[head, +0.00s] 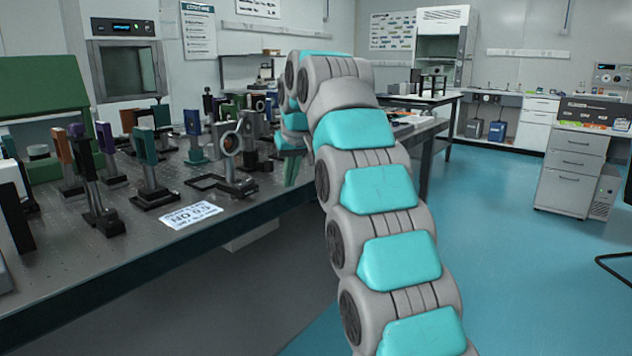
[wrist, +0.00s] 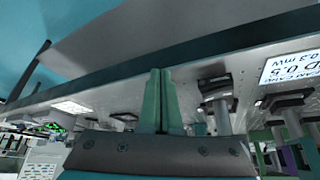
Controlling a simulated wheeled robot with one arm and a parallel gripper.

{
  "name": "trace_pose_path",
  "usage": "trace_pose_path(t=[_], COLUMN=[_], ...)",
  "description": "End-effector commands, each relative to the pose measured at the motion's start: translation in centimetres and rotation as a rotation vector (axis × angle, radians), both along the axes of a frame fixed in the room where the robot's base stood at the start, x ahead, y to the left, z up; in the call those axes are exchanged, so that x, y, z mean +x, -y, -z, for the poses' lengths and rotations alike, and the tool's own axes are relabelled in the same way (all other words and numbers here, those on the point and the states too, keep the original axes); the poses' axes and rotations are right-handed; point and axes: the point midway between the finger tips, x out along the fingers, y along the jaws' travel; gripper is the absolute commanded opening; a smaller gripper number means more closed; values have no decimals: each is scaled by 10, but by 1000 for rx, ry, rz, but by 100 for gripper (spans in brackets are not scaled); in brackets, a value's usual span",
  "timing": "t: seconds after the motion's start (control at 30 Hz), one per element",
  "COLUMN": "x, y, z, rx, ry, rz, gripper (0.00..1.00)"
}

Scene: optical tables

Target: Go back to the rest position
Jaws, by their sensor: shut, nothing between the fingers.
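My gripper shows in the wrist view (wrist: 161,78) as two green fingers closed together with nothing between them. In the head view my gripper (head: 292,172) is partly hidden behind my grey and turquoise arm. It hangs by the front edge of the optical table (head: 130,262), to the right of a round lens mount (head: 230,143). The wrist view is turned over, with the table edge crossing behind the fingers. I cannot tell exactly how far the fingertips are from the edge.
A white printed card (head: 191,214) lies near the front edge. The blue floor (head: 480,240) is open to the right, up to a grey drawer cabinet (head: 573,172).

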Motion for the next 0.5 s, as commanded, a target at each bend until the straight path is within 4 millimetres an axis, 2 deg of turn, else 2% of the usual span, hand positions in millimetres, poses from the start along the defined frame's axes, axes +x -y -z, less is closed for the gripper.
trace_pose_path(t=[0.5], x=[-30], y=[33], z=[11], rx=[-18], ry=[-68], rz=[48], gripper=[0])
